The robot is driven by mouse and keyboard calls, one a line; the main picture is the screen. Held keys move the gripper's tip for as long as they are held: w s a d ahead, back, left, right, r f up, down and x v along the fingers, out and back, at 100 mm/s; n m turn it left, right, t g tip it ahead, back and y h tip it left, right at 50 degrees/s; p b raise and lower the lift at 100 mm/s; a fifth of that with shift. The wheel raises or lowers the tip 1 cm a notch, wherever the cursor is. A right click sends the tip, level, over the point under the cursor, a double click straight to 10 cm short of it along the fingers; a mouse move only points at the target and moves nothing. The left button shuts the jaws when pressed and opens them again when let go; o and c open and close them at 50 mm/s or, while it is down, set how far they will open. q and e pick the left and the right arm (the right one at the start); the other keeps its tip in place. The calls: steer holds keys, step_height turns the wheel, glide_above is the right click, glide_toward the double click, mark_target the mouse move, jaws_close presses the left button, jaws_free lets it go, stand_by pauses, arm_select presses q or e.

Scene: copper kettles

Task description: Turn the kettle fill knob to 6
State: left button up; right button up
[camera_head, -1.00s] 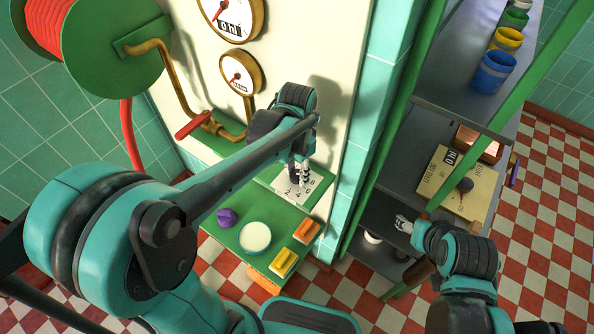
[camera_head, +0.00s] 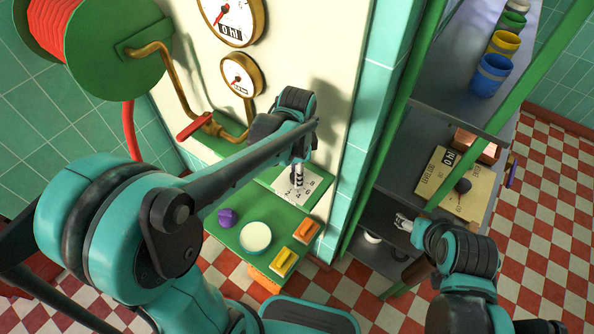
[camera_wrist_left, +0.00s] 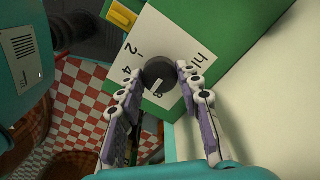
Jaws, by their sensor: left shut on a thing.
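The dark round fill knob (camera_wrist_left: 158,74) sits on a white number plate (camera_wrist_left: 147,38) in the left wrist view. The plate shows a 2, a 4 and "hl"; other marks near the fingers are hard to read. A pale line on the knob points down and slightly left in that view, past the 4. My left gripper (camera_wrist_left: 158,88) has its two fingers on either side of the knob and is shut on it. In the head view my left gripper (camera_head: 298,178) is over the plate (camera_head: 309,186) and mostly hides the knob.
A purple knob (camera_head: 227,217), a round pale button (camera_head: 255,237), and yellow (camera_head: 284,262) and orange (camera_head: 306,231) switches sit on the green panel (camera_head: 232,238). My right gripper (camera_head: 402,222) is beside the shelf rack, away from the panel; its fingers are too small to judge.

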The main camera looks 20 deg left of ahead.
arm_select(q)
steer(key=shift+m, duration=1.1)
steer(key=o, duration=1.2)
steer(key=shift+c, duration=0.2)
step_height(320, 180, up, 12)
